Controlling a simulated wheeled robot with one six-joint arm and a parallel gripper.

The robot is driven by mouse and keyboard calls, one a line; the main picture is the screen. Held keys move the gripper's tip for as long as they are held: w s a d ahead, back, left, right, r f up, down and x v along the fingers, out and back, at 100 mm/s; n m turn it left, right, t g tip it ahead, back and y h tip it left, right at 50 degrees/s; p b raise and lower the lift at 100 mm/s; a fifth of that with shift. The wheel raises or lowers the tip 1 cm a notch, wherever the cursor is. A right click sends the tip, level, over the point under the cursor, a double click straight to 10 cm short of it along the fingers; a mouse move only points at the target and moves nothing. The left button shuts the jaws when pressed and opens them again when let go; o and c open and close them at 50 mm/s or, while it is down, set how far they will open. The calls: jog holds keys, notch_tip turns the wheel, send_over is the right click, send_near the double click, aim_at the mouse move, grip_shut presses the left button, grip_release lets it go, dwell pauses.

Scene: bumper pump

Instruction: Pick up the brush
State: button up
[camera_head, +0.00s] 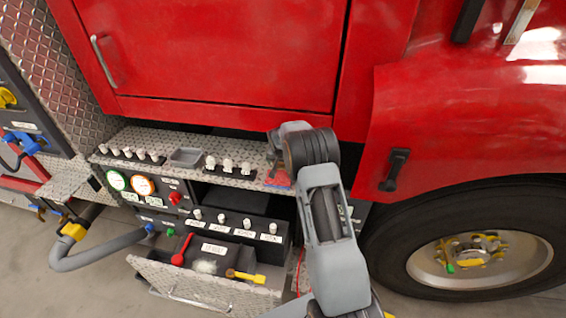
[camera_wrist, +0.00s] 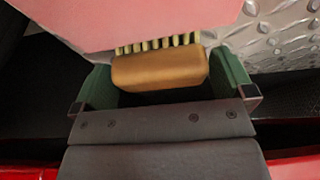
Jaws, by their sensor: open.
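The brush (camera_wrist: 160,70) shows in the wrist view as a brown wooden block with pale bristles along its upper edge. My gripper (camera_wrist: 164,82) is open, with one green finger on each side of the brush. In the head view my gripper (camera_head: 277,163) is over the right end of the treadplate ledge (camera_head: 250,183), partly covered by my wrist. The brush cannot be made out there.
A pink surface (camera_wrist: 150,22) lies beyond the bristles in the wrist view. Several white knobs and a grey tray (camera_head: 186,156) stand along the ledge to the left. Below, an open drawer (camera_head: 207,288) holds a red tool and a yellow tool. The red truck body rises behind.

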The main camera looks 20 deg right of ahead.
jog(key=shift+c, duration=0.3)
jog(key=c, duration=0.6)
jog(key=shift+r+b, duration=0.3)
notch_tip(320, 180, up, 2)
jog(key=shift+w+r+b, duration=0.1)
jog(key=shift+b, duration=0.55)
jog(key=s+a+r+b, duration=0.1)
jog(key=s+r, duration=0.2)
jog(key=s, duration=0.1)
jog(key=s+a+r+b, duration=0.1)
jog(key=s+r, duration=0.2)
jog(key=s, duration=0.2)
jog(key=s+a+r+b, duration=0.1)
jog(key=s+r+b, duration=0.1)
jog(key=s+r, duration=0.2)
jog(key=shift+s, duration=0.45)
